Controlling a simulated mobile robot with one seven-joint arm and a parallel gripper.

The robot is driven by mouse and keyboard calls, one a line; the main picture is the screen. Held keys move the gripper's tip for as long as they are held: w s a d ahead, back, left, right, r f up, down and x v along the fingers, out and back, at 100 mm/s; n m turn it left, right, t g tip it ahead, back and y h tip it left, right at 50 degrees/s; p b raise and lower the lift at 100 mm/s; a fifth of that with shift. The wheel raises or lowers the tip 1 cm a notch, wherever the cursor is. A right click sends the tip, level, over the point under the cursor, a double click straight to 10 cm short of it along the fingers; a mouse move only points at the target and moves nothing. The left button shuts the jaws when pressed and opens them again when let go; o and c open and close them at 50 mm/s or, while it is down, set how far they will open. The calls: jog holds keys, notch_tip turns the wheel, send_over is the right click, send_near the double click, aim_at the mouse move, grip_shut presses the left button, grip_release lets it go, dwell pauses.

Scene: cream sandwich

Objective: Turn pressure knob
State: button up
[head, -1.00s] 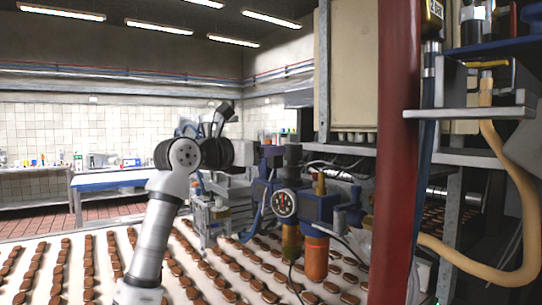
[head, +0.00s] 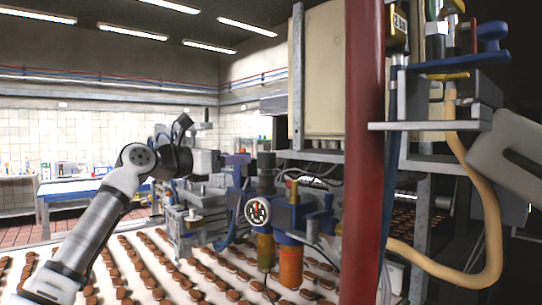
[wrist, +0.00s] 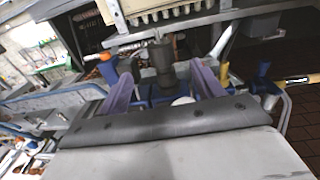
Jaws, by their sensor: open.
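The pressure knob (head: 266,168) is a dark upright cylinder on top of a blue regulator (head: 292,215) with a round white-faced gauge (head: 257,211). In the wrist view the knob (wrist: 161,58) appears between my two purple fingers, with open space on both sides. My gripper (wrist: 162,70) is open and empty. In the head view my gripper (head: 238,163) is just left of the knob, with its fingers pointing right. The head view does not show clearly whether the fingertips reach around the knob.
A red post (head: 364,150) stands right of the regulator, with a tan hose (head: 485,200) beyond it. Amber bowls (head: 290,265) hang under the regulator, above a white conveyor (head: 140,275) with rows of brown biscuits. A cream cabinet (head: 322,80) is above and behind.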

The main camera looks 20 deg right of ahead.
aim_at(268, 150)
jog(key=p+x, duration=0.5)
jog(key=x, duration=0.7)
jog(key=shift+w+d+r, duration=0.1)
jog(key=shift+d+r, duration=0.05)
jog(key=shift+d, duration=0.05)
jog(key=shift+w+d+p, duration=0.25)
jog(key=shift+d+p, duration=0.15)
jog(key=shift+d, duration=0.2)
jog(key=shift+c, duration=0.5)
jog(key=c, duration=0.9)
jog(key=shift+f, duration=0.2)
jog(key=shift+f+n+t+b, duration=0.15)
jog(key=shift+n+t+b, duration=0.2)
jog(key=shift+b, duration=0.55)
